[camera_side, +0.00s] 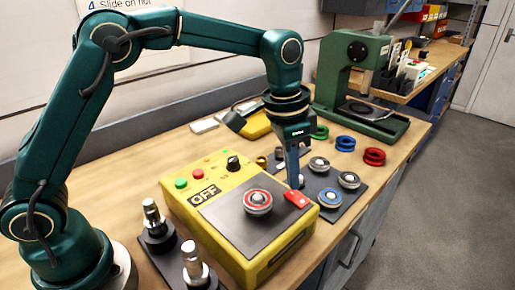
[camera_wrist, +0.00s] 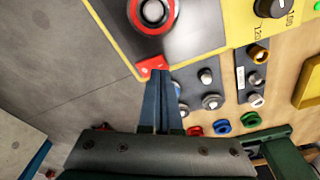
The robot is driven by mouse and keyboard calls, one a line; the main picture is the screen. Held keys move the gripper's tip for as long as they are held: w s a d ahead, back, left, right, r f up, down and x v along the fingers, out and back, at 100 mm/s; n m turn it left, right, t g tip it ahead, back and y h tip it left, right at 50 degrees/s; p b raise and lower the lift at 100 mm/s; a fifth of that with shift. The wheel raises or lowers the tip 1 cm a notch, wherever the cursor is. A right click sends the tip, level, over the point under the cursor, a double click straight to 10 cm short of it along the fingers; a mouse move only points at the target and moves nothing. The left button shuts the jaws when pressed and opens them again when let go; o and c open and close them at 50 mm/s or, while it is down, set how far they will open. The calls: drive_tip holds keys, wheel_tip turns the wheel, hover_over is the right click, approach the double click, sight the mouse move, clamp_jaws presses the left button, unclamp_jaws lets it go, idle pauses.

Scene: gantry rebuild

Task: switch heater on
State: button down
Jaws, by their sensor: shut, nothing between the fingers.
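The heater (camera_side: 250,262) is a yellow box with a black plate on top, a sign reading OFF (camera_side: 205,195), a black knob (camera_side: 233,163), and green and red buttons. A bearing with a red ring (camera_side: 258,202) sits on the plate. A red switch (camera_side: 297,199) is at the heater's front right corner; it also shows in the wrist view (camera_wrist: 150,67). My gripper (camera_side: 295,183) is shut and empty, pointing down, its tips right at the red switch. I cannot tell whether they touch it.
A dark mat right of the heater holds several bearings, including a blue one (camera_side: 330,197). Red (camera_side: 374,157), blue and green rings lie behind it. A green press (camera_side: 352,75) stands at the back. Two dark posts with metal pins (camera_side: 194,262) stand front left.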

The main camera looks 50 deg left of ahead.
sight(291, 192)
drive_tip(key=shift+f, duration=0.9)
idle(0.8)
drive_tip(key=shift+r, duration=3.55)
